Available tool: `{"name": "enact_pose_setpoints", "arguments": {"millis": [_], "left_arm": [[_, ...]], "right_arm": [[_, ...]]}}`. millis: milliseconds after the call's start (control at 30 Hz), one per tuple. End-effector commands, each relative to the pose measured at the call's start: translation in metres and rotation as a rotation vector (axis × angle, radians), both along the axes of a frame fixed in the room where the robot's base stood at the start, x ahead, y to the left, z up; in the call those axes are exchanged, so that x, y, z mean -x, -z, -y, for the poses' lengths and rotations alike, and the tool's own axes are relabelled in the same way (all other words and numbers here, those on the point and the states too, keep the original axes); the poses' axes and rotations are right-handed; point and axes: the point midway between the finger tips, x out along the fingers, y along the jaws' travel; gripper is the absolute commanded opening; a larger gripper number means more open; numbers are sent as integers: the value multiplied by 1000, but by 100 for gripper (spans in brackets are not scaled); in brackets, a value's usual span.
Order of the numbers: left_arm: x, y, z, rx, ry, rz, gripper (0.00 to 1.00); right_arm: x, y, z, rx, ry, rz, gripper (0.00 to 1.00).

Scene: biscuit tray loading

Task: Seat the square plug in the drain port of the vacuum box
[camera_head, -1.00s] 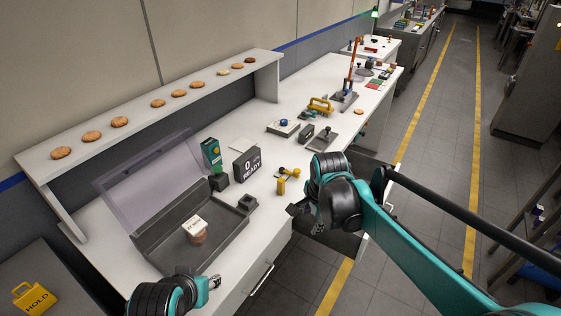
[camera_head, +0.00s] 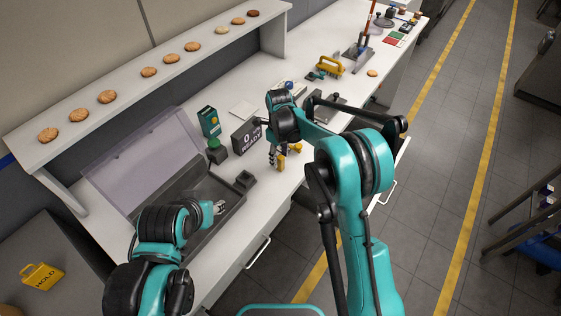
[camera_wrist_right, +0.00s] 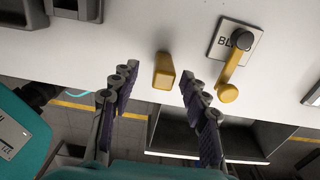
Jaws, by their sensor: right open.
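The vacuum box (camera_head: 127,205) stands at the left of the bench with its clear lid raised. A dark square block with an opening, seemingly the drain port (camera_head: 245,180), is beside its right end; a similar block shows in the right wrist view (camera_wrist_right: 28,13). The yellow square plug (camera_wrist_right: 163,72) stands near the bench's front edge, partly hidden in the head view (camera_head: 281,161). My right gripper (camera_wrist_right: 159,82) is open, its fingers on either side of the plug, apart from it. My left gripper (camera_head: 219,207) is over the box; its jaw state is unclear.
A yellow lever with a black knob (camera_wrist_right: 241,40) is close to the right finger. A READY display (camera_head: 246,137) stands behind the plug, beside a green device (camera_head: 210,123). Biscuits line the shelf (camera_head: 200,64). My left arm hides much of the box interior.

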Motion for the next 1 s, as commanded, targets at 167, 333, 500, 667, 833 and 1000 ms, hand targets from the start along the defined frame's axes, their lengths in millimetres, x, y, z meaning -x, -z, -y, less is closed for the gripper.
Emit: {"name": "enact_pose_setpoints", "arguments": {"millis": [167, 333, 500, 667, 833, 1000], "left_arm": [[0, 5, 0, 0, 0, 0, 40], [0, 10, 0, 0, 0, 0, 40], [0, 9, 0, 0, 0, 0, 40], [0, 9, 0, 0, 0, 0, 40], [0, 9, 0, 0, 0, 0, 40], [0, 9, 0, 0, 0, 0, 40]], "right_arm": [[-1, 22, 3, 0, 0, 1, 46], [-1, 47, 3, 0, -1, 1, 46], [-1, 50, 3, 0, -1, 1, 46], [-1, 49, 3, 0, -1, 1, 25], [-1, 49, 3, 0, -1, 1, 0], [-1, 49, 3, 0, -1, 1, 0]]}}
